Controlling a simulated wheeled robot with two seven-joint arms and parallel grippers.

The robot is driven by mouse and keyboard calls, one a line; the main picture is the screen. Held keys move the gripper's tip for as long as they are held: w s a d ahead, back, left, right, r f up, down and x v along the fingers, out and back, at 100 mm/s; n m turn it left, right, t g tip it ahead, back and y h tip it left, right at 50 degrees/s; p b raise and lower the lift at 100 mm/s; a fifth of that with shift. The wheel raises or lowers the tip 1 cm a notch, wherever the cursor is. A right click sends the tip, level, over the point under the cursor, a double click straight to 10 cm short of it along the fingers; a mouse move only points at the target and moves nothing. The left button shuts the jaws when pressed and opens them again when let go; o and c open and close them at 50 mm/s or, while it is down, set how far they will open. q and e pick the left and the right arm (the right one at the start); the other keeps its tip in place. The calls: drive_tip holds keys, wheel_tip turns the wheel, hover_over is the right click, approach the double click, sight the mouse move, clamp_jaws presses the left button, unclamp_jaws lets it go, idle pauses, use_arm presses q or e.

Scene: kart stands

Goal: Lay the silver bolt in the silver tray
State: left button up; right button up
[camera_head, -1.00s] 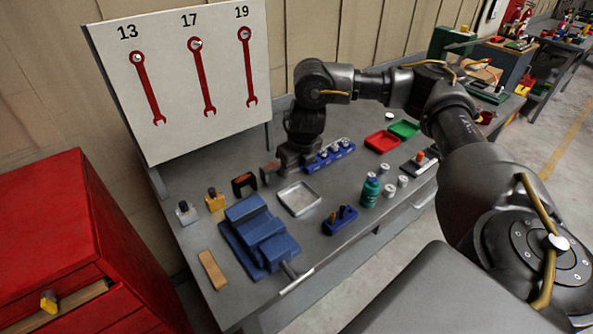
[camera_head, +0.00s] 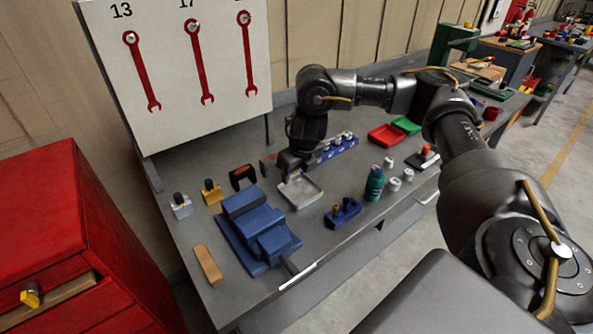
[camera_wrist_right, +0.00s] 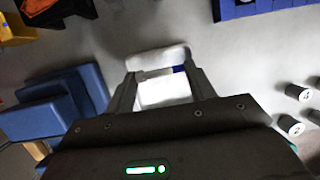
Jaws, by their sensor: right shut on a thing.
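The silver tray (camera_head: 306,197) lies on the grey bench in the head view, right of the blue vise. It also shows pale beneath the fingers in the wrist view (camera_wrist_right: 160,58). My right gripper (camera_head: 287,176) is over the tray's back-left edge, pointing down. In the wrist view my right gripper (camera_wrist_right: 160,76) is shut on a slim silver piece, seemingly the silver bolt (camera_wrist_right: 155,73), lying crosswise between the fingertips above the tray. A small blue patch shows at its right end. I cannot tell whether it touches the tray. My left gripper is not in view.
A blue vise (camera_head: 262,230) stands left of the tray. A blue rack (camera_head: 337,149) is behind, and a small blue holder (camera_head: 343,212) and a green bottle (camera_head: 374,184) are to the right. Red (camera_head: 385,136) and green (camera_head: 406,125) trays lie farther right.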

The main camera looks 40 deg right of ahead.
drive_tip(key=shift+f, duration=0.65)
drive_tip(key=o, duration=1.1)
drive_tip(key=shift+o, duration=0.2)
drive_tip(key=shift+r, duration=0.5)
drive_tip(key=p+v, duration=0.1)
drive_tip(key=v, duration=0.8)
drive_tip(key=shift+s+r+p, duration=0.2)
drive_tip(key=shift+r+p, duration=0.15)
drive_tip(key=shift+r, duration=0.05)
